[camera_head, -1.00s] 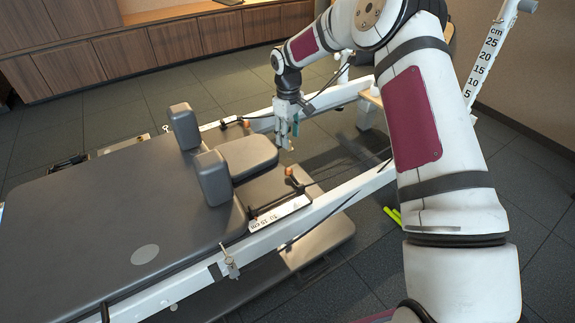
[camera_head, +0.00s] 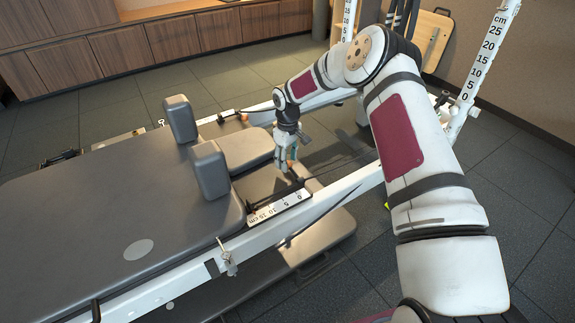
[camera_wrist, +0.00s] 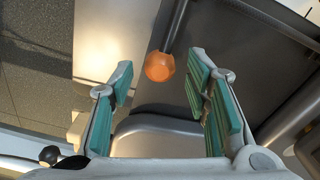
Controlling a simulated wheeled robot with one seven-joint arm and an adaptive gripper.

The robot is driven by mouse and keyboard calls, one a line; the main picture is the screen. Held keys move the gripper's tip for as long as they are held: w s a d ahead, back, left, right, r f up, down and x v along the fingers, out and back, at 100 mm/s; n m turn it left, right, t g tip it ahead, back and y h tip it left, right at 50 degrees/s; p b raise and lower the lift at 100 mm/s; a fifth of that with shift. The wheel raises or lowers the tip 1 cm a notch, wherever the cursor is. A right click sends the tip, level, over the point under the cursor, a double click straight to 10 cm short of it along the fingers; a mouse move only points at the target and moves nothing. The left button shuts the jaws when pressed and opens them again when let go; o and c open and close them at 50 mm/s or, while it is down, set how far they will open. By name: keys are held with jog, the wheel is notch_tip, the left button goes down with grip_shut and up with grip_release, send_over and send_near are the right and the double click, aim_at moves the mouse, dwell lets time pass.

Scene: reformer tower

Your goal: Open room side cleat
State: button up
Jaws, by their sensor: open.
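An orange ball-shaped knob (camera_wrist: 160,66) on a dark rod shows in the wrist view, beyond my fingertips and between their lines, apart from the pads. My gripper (camera_wrist: 162,95) is open and empty, with teal pads on both fingers. In the head view my gripper (camera_head: 285,160) points down over the near rail side of the reformer, by the shoulder rests. I cannot make out the near orange knob there; my gripper may hide it. Another orange knob (camera_head: 244,117) sits on the far rail side. I cannot tell from the frames which cleat is the room side one.
The grey padded carriage (camera_head: 120,215) with two upright shoulder rests (camera_head: 209,170) lies left of my gripper. A white frame rail (camera_head: 335,195) runs below it on the right. A scaled tower post (camera_head: 483,60) stands at the right. Open floor lies beyond.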

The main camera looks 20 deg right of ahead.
jog(key=shift+f, duration=0.7)
grip_shut()
